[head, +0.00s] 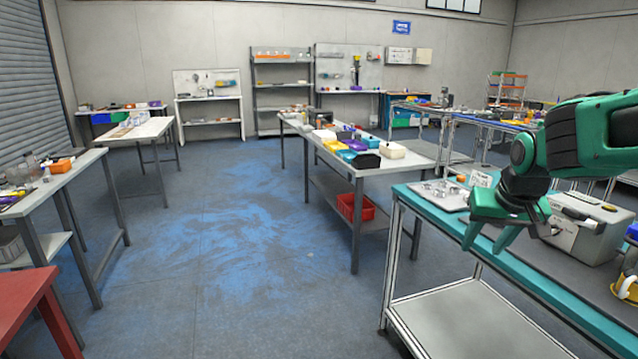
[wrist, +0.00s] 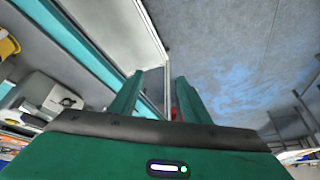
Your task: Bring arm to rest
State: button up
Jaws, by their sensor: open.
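My green arm comes in from the right in the head view, bent at a dark joint. My gripper (head: 488,235) hangs over the front edge of the teal-edged workbench (head: 545,285) with its fingers pointing down. The two green fingers are apart and nothing is between them. In the wrist view my gripper (wrist: 153,100) also shows its two fingers apart and empty, above the bench's lower shelf and the floor.
A grey box-like device (head: 588,235) stands on the bench beside my gripper. A metal tray of parts (head: 440,194) lies behind it. A yellow item (head: 625,290) is at the right edge. A table with coloured bins (head: 415,165) stands beyond. The blue-stained floor (head: 240,230) to the left is open.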

jog(key=s+a+f+n, duration=0.1)
jog(key=s+a+f, duration=0.2)
jog(key=s, duration=0.3)
jog(key=s+a+f+n, duration=0.2)
jog(key=s+f, duration=0.2)
jog(key=s, duration=0.3)
jog(key=s+d+m+g, duration=0.2)
jog(key=s+d, duration=0.3)
jog(key=s, duration=0.3)
jog(key=s+d+f+m+g+y, duration=0.1)
jog(key=s+d+m+g, duration=0.2)
jog(key=s+d, duration=0.3)
jog(key=shift+s+m, duration=0.9)
jog(key=shift+s, duration=0.2)
jog(key=shift+f, duration=0.1)
jog(key=c, duration=0.3)
